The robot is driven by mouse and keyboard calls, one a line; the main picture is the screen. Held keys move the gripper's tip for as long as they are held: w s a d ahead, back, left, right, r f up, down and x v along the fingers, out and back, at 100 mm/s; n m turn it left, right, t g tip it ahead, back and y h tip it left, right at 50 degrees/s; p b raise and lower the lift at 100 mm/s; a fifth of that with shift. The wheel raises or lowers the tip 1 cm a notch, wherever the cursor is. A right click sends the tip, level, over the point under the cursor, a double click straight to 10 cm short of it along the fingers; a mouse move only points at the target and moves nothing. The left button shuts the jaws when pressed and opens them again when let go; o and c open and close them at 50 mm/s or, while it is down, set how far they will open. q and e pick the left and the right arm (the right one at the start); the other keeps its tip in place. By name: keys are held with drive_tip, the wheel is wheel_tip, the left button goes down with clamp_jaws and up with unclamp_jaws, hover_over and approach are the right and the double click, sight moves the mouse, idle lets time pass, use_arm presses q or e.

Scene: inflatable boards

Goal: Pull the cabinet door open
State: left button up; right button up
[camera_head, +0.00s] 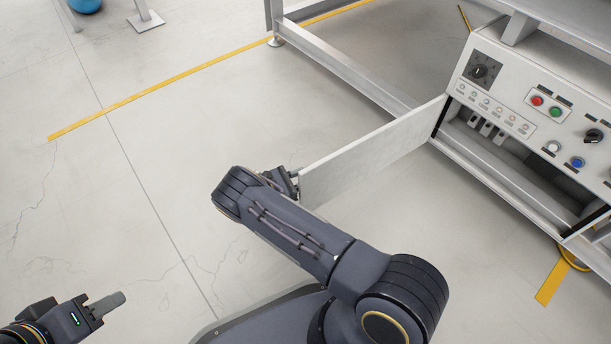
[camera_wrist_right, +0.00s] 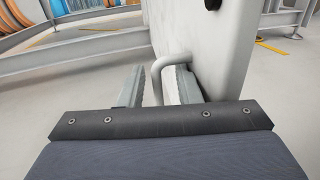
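The white cabinet door (camera_head: 370,150) stands swung out from the control cabinet (camera_head: 520,95), hinged at its right end. In the right wrist view the door (camera_wrist_right: 222,50) fills the upper middle, with a pale bent handle (camera_wrist_right: 158,75) on its face. My right gripper (camera_wrist_right: 157,88) has its fingers apart, one on each side of the handle, with a gap showing beside the left finger. In the head view my right arm hides most of that gripper at the door's free edge. My left gripper (camera_head: 115,301) is empty at the lower left, far from the door; only one finger outline shows.
The cabinet front carries buttons and knobs, and the opening below shows dark inside. A grey metal frame (camera_head: 350,75) stands behind the door. Yellow tape (camera_head: 150,92) marks the floor. The floor left of the door is clear.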

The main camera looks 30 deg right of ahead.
drive_tip(key=a, duration=0.8)
drive_tip(key=shift+p, duration=0.4)
